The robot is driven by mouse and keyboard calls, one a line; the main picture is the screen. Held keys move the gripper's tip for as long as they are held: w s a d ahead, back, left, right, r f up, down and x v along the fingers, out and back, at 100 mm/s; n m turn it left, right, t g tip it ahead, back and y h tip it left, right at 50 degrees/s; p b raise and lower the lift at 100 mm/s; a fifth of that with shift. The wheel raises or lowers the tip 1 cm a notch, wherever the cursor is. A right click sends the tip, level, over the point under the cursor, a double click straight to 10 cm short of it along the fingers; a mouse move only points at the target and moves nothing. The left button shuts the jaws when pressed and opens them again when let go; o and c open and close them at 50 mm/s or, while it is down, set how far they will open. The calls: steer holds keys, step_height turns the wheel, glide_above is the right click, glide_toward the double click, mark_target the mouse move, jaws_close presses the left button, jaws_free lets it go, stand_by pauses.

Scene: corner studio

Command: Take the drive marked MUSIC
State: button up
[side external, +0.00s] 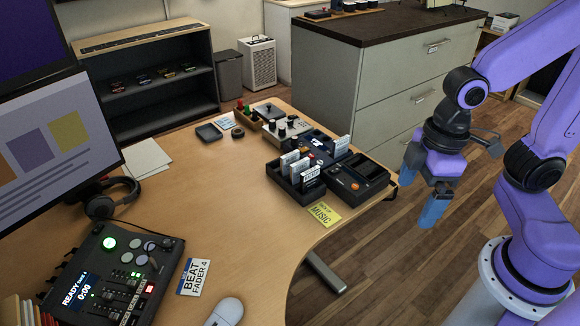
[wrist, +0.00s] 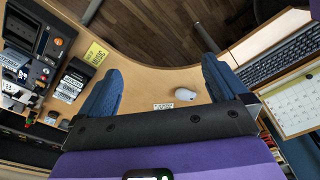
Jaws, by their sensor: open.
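Several upright drives with white labels (side external: 300,168) stand in a black holder (side external: 275,178) on the wooden desk. One more white-labelled piece (side external: 342,146) stands in the black device behind them. My gripper (side external: 420,190) is open and empty, off the desk's right edge, apart from the drives. Both blue fingers show in the wrist view (wrist: 163,66).
A black dock (side external: 358,178) sits right of the holder at the desk edge. A grey control box (side external: 287,128) stands behind. A mixer (side external: 115,272), mouse (side external: 228,312), BEAT FADER 4 card (side external: 194,277) and headphones (side external: 110,200) lie nearer. The desk's middle is clear.

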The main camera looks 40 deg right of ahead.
steer(key=w+a+f+m+t+y, duration=0.1)
steer(key=w+a, duration=0.1)
steer(key=w, duration=0.3)
steer(key=w+a+f+m, duration=0.1)
steer(key=w+a+m, duration=0.1)
steer(key=w, duration=0.4)
steer(key=m+t+h, duration=0.2)
steer(key=m+t, duration=0.3)
steer(key=m, duration=0.3)
glide_above(291, 158)
steer(key=s, duration=0.8)
step_height(291, 158, down, 9)
steer(key=x, duration=1)
steer(key=shift+w+d+f, duration=0.15)
steer(key=shift+w+f, duration=0.05)
steer(key=shift+w, duration=0.15)
steer(key=shift+x, duration=2.7)
steer(key=shift+c, duration=0.3)
steer(key=shift+a, duration=0.25)
steer(key=c, duration=1)
